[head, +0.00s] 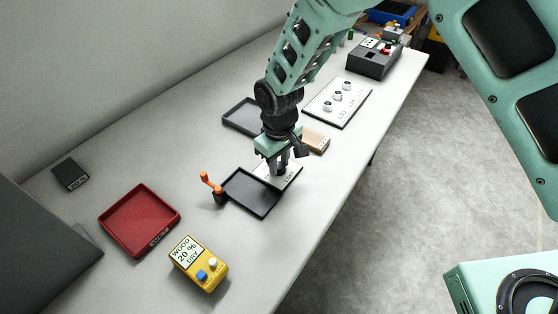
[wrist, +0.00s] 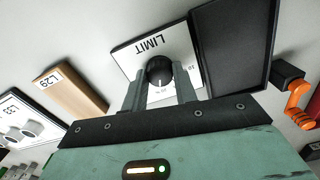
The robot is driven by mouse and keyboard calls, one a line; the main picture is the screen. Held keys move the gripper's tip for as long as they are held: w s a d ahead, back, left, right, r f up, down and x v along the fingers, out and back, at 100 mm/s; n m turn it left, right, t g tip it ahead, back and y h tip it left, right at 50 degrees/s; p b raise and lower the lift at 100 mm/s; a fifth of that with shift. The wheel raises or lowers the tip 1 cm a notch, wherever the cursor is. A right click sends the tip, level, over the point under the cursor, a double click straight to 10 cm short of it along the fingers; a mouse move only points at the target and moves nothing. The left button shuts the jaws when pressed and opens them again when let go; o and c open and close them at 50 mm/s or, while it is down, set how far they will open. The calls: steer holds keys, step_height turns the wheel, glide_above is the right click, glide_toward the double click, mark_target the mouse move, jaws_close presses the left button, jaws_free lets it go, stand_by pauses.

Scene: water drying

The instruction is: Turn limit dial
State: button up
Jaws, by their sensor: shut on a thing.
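The limit dial is a black round knob (wrist: 160,72) with a white pointer line on a white plate (wrist: 129,56) marked LIMIT. In the wrist view the line points toward my gripper. My gripper (wrist: 161,92) is shut on the knob, one finger on each side. In the head view my gripper (head: 279,168) comes down from above onto the white plate (head: 291,177) and hides the knob. Most of the small scale print on the plate is hidden or too small to read.
A black tray (head: 262,208) lies beside the plate, with an orange-handled crank (head: 208,184) next to it. A wooden block (head: 317,139) marked L29 in the wrist view lies behind. A yellow meter (head: 207,278) reads WOOD 20 % DRY. A red tray (head: 119,211) stands at left.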

mark_target(279, 165)
steer(key=o, duration=1)
steer(key=shift+c, duration=0.2)
step_height(279, 165, up, 18)
steer(key=shift+f+b, duration=0.25)
steer(key=shift+b, duration=0.1)
steer(key=s+d+r, duration=0.1)
steer(key=s+d, duration=0.3)
steer(key=s, duration=0.4)
steer(key=s+d+r+p, duration=0.1)
steer(key=s+d, duration=0.3)
steer(key=s, duration=0.4)
steer(key=s+d+r+p, duration=0.1)
steer(key=s+d+r, duration=0.2)
steer(key=s, duration=0.5)
steer(key=shift+s+d+m+y, duration=0.15)
steer(key=shift+d+m+y, duration=0.15)
steer(key=shift+d+m, duration=0.15)
